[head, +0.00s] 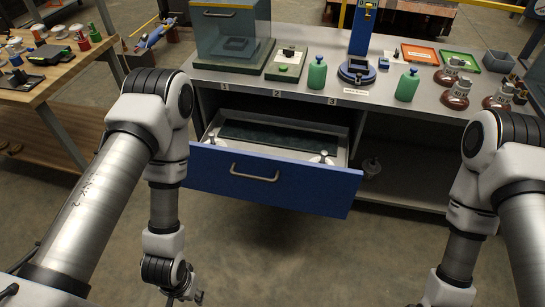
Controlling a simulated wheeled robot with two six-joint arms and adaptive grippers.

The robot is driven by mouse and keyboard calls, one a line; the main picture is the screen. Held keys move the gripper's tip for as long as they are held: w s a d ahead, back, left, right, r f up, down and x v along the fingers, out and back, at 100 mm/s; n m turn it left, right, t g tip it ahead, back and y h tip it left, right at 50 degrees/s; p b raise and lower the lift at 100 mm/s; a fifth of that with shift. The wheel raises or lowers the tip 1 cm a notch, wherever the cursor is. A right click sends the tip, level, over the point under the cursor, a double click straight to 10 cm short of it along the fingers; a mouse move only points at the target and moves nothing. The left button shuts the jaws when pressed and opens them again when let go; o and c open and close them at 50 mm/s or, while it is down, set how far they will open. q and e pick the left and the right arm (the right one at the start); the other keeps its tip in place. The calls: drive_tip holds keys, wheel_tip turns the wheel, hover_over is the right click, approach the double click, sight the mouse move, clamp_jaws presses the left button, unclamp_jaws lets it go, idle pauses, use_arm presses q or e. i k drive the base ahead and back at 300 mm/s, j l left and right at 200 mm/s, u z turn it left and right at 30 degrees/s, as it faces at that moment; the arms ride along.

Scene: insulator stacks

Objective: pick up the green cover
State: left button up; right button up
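A translucent green-tinted box-shaped cover (258,22) stands upright at the back left of the workbench. It has a dark handle on its front and sits over a dark block on a dark green base (262,58). My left gripper (188,294) hangs low at the bottom of the view, in front of and below the open drawer, far from the cover. It is small and partly cut off, so I cannot tell its opening. My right arm comes in at the right, but its gripper is below the frame edge.
A blue-fronted drawer (270,184) stands pulled out below the bench top, with a dark green panel (274,138) inside. Green bottles (317,74) (407,86), a blue stand (362,30), trays and brown insulators (456,94) crowd the bench. A wooden table (40,92) stands left.

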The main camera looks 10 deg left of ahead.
sight(318, 71)
drive_tip(key=i+j+u, duration=0.2)
drive_tip(key=i+j, duration=0.15)
drive_tip(key=j, duration=0.15)
drive_tip(key=i+j+u, duration=0.25)
drive_tip(key=j, duration=0.25)
drive_tip(key=i+z, duration=0.1)
drive_tip(key=z, duration=0.8)
